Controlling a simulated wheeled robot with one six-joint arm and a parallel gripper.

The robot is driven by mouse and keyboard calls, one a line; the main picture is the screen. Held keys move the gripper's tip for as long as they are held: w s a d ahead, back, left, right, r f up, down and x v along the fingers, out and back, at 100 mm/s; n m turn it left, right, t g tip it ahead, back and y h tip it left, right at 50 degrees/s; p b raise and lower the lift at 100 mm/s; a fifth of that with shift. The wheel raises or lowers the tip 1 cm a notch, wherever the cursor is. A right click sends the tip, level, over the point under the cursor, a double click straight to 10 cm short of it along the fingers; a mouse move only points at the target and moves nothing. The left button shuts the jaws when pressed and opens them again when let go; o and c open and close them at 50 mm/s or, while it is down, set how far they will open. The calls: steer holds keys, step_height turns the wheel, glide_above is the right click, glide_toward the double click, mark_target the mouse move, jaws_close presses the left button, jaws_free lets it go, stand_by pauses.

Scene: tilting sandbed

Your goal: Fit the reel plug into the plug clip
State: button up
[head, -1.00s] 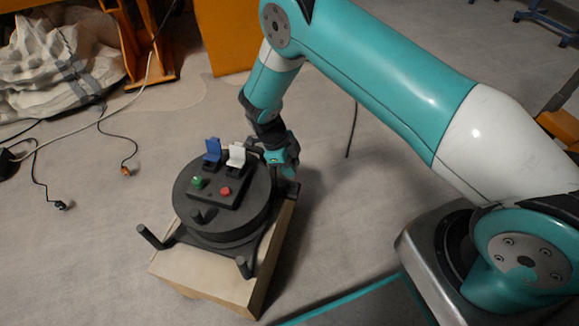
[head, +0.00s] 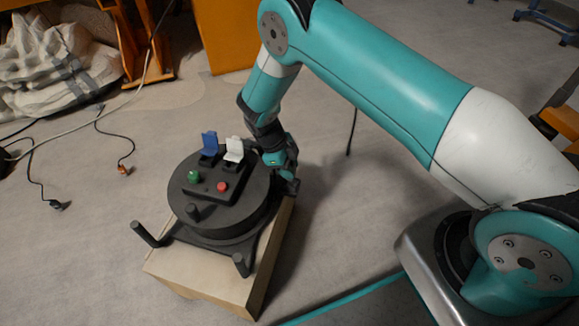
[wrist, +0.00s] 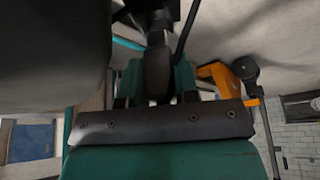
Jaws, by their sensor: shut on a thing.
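The black cable reel (head: 215,225) sits on a wooden box, with its panel of blue and white flip covers and green and red knobs facing up. My gripper (head: 288,178) is low at the reel's right edge, its tips partly hidden by dark parts there. In the wrist view my gripper (wrist: 155,95) is shut on a dark, rounded piece, which looks like the reel plug (wrist: 157,72). Dark parts stand just beyond the plug; I cannot tell whether one is the plug clip or whether they touch it.
The wooden box (head: 195,282) stands on open grey floor. Reel posts (head: 145,234) stick up at the front. Loose cables with ends (head: 123,169) lie at left, near a white sack (head: 60,65). An orange frame (wrist: 225,78) shows in the wrist view.

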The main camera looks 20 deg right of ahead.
mark_target(292, 163)
steer(key=shift+s+d+f, duration=0.3)
steer(key=shift+s+f, duration=0.3)
steer(key=shift+f, duration=0.1)
stand_by(1.0)
steer(key=shift+r, duration=0.1)
steer(key=shift+w+a+r+p, duration=0.1)
steer(key=shift+w+r+p, duration=0.05)
steer(key=shift+r+p, duration=1)
steer(key=shift+w+a+r+p, duration=0.1)
steer(key=shift+r+p, duration=0.7)
steer(key=shift+r, duration=0.6)
